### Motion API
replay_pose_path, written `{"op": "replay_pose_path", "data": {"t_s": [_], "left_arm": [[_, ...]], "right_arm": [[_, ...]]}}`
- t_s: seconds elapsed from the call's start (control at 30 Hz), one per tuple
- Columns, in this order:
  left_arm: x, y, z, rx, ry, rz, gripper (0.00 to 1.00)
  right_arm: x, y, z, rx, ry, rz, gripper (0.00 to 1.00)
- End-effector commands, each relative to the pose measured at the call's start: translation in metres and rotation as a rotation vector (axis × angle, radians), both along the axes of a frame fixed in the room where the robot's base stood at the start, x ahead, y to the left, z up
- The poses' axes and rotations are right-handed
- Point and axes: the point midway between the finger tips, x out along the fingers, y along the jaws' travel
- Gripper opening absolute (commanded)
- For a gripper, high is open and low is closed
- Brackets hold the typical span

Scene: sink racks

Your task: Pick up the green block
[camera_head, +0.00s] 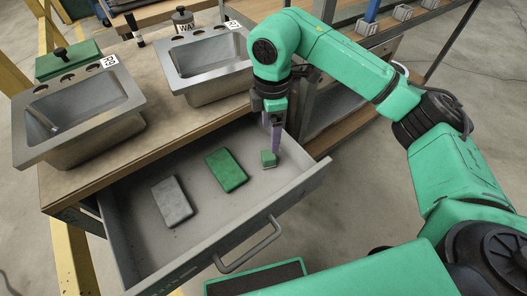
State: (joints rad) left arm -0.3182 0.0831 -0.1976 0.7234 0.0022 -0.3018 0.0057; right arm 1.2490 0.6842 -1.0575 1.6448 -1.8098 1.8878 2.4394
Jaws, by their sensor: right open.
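A flat green rectangular block (226,170) lies in the middle of the open drawer (140,236). A smaller green cube-like piece (268,158) with a pale base sits to its right in the drawer. My right gripper (274,144) points down into the right part of the drawer, just above and behind the small green piece in the picture. It is open and holds nothing that I can see. I cannot tell whether the fingers touch the small piece. My left gripper is out of view.
A grey flat block (173,200) lies left of the green one. The drawer's front wall and handle (250,246) stand nearest me. Two metal sinks (82,115) (208,64) sit on the wooden bench above. A shelf unit (345,105) stands right of the drawer.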

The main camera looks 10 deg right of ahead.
Motion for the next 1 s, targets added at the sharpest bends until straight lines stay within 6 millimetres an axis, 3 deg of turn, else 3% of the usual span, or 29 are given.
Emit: {"op": "replay_pose_path", "data": {"t_s": [0.13, 0.37, 0.5, 0.6, 0.8, 1.0], "left_arm": [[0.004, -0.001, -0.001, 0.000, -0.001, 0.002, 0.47], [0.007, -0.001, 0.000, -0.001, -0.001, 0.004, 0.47], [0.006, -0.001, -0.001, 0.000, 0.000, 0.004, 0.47], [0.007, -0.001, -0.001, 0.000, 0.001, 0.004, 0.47], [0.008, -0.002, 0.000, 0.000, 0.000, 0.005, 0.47], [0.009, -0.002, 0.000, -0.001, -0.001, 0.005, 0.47]], "right_arm": [[-0.001, 0.000, -0.041, 0.000, 0.004, -0.001, 0.85], [0.001, 0.001, -0.074, 0.002, 0.003, -0.001, 0.85], [0.002, 0.002, -0.102, 0.002, 0.004, 0.000, 0.85], [0.002, 0.002, -0.113, 0.003, 0.001, -0.001, 0.85], [0.003, 0.002, -0.114, 0.004, -0.001, 0.000, 0.85], [0.002, 0.002, -0.113, 0.004, 0.000, 0.000, 0.09]]}}
